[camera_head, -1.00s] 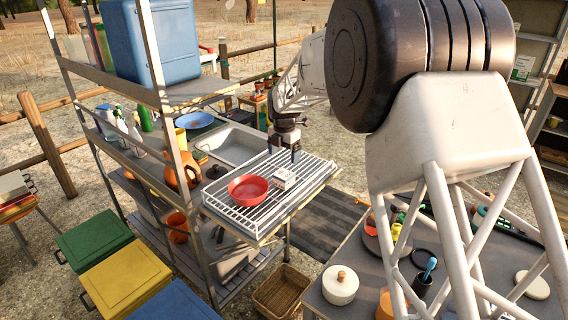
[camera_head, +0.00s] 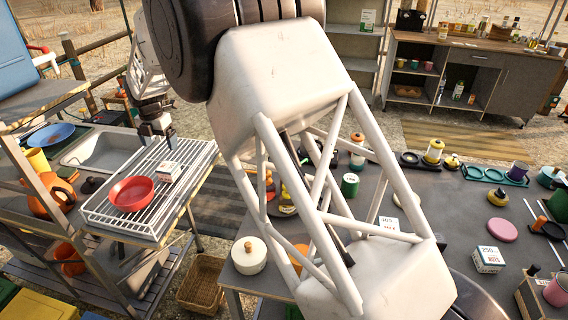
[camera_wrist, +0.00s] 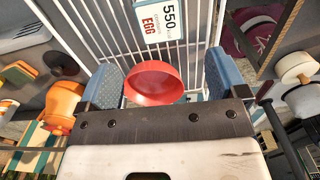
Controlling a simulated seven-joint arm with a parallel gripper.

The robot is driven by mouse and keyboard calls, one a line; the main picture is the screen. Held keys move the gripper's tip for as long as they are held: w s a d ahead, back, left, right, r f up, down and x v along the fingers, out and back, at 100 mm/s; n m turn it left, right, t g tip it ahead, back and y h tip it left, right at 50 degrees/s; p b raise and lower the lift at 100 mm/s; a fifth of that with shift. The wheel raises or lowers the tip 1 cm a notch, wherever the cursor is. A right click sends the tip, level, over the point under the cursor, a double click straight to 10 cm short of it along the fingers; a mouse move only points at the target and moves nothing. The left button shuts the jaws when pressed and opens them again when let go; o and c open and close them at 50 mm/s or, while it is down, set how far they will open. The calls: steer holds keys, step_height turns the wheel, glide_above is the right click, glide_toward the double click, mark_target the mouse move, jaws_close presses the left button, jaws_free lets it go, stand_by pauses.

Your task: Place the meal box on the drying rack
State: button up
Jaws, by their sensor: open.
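A small white meal box (camera_head: 168,172) with a red-and-black label rests on the white wire drying rack (camera_head: 105,218), just behind a red bowl (camera_head: 131,193). In the wrist view the box (camera_wrist: 160,20) reads "550" and "EGG" and lies on the rack wires (camera_wrist: 100,30) at the top. My gripper (camera_head: 158,136) is over the rack's back part, clear of the box in the head view. In the wrist view its two blue-grey fingers (camera_wrist: 161,82) are apart and nothing is held. The red bowl (camera_wrist: 153,82) shows between them, beyond the fingertips.
A sink (camera_head: 100,148) and orange jug (camera_head: 52,196) are left of the rack. A dark table at right holds a white lidded pot (camera_head: 249,255), a "250" box (camera_head: 488,259), another box (camera_head: 389,224) and several cups. A wicker basket (camera_head: 202,283) stands below.

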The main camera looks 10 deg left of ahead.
steer(key=shift+d, duration=0.1)
steer(key=s+d+r+m, duration=0.1)
steer(key=d+r+m, duration=0.45)
steer(key=d, duration=0.85)
steer(key=s+d+r+m+t, duration=0.1)
steer(key=d+r+m, duration=0.45)
steer(key=d, duration=0.95)
steer(key=s+d+r+m, duration=0.1)
steer(key=d+r+m, duration=0.45)
steer(key=d, duration=0.85)
steer(key=s+d+f+m+t, duration=0.1)
steer(key=s+d+m, duration=0.6)
steer(key=s+d, duration=0.5)
steer(key=s+d+m, duration=0.8)
steer(key=s+d, duration=0.1)
steer(key=d, duration=0.5)
steer(key=s+d+f+m, duration=0.4)
steer(key=s+d, duration=0.1)
steer(key=s, duration=0.4)
steer(key=shift+s+m+t, duration=0.25)
steer(key=shift+m+t, duration=0.05)
steer(key=shift+m, duration=0.05)
